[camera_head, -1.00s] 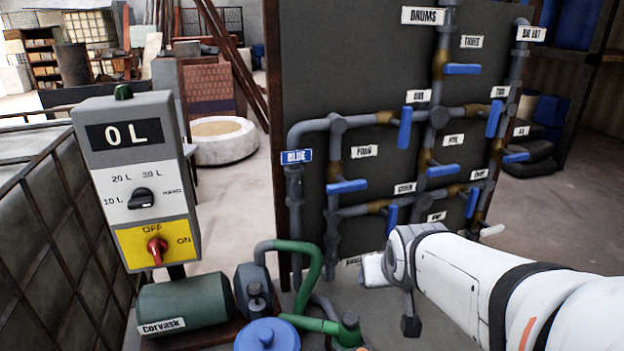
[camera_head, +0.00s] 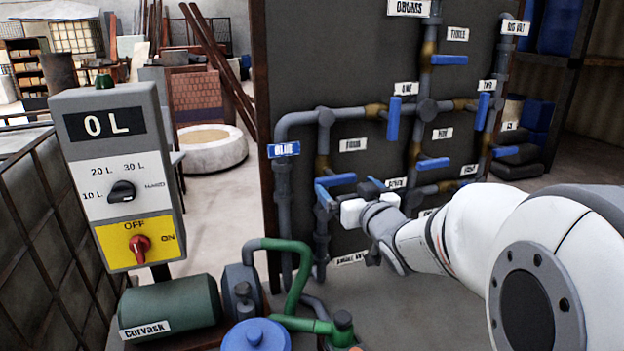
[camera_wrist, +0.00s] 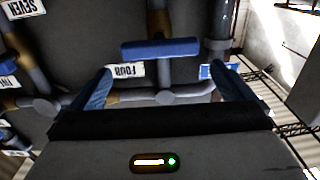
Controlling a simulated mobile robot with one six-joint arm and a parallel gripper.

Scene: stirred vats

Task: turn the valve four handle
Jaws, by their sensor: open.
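The valve four handle (camera_head: 336,179) is a blue lever on the left part of the pipe panel, below the "FOUR" label (camera_head: 352,145). It lies about level. In the wrist view, the same handle (camera_wrist: 160,48) spans the middle beyond the fingers, with the upside-down "FOUR" label (camera_wrist: 124,71) beside it. My gripper (camera_head: 350,191) is open and empty, close to the handle and just below it in the head view. In the wrist view, its two blue fingers (camera_wrist: 165,88) stand wide apart, and the handle appears between and ahead of them. I see no contact.
Other blue handles sit nearby, such as one under the "ONE" label (camera_head: 393,119) and one to the right (camera_head: 432,163). Grey pipes (camera_head: 284,215) run along the panel. The pump with green hose (camera_head: 300,277) and a control box (camera_head: 125,180) reading "0 L" stand left.

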